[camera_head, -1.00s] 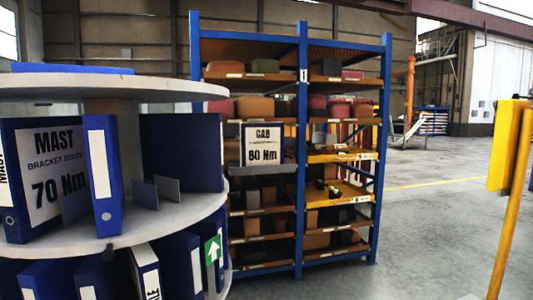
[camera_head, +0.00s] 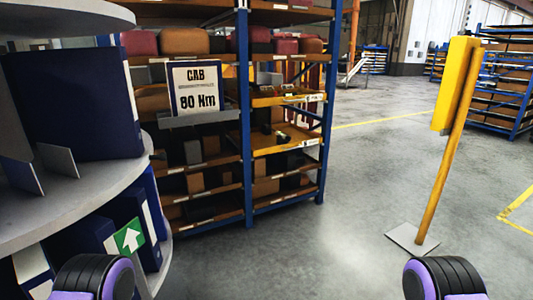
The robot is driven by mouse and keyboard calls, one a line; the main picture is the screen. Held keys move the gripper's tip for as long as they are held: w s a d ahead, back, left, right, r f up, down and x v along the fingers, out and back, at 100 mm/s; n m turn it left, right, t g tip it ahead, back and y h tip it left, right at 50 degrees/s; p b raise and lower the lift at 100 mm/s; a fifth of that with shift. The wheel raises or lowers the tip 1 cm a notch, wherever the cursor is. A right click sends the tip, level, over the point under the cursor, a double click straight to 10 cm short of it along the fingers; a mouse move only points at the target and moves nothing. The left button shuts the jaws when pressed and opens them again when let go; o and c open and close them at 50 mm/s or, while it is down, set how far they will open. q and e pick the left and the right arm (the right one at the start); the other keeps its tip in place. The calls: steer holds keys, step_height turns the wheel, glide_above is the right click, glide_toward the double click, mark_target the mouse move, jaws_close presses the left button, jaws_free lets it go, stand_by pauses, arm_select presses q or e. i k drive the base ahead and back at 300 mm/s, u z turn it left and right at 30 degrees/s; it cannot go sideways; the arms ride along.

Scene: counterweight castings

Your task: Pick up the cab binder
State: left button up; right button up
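The cab binder (camera_head: 198,90) stands upright with its cover facing me. The cover has a blue edge and a white label that reads CAB and 80, with the unit hard to read. It rests on a small grey ledge (camera_head: 205,119) at the front of the blue rack, left of the rack's middle post. Neither gripper shows in the head view. Only two black and purple parts of my own arms show, at the bottom left and bottom right, well apart from the binder.
A round grey binder carousel (camera_head: 105,192) with blue binders (camera_head: 75,103) fills the left side. The blue rack (camera_head: 245,140) holds brown and dark boxes and red pieces. A yellow post (camera_head: 447,160) on a grey foot stands right. Open concrete floor (camera_head: 330,220) lies between.

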mark_target(195, 87)
steer(key=z, duration=0.5)
steer(key=i, duration=2.75)
steer(key=u, duration=1.2)
steer(key=i, duration=1)
steer(key=u, duration=0.8)
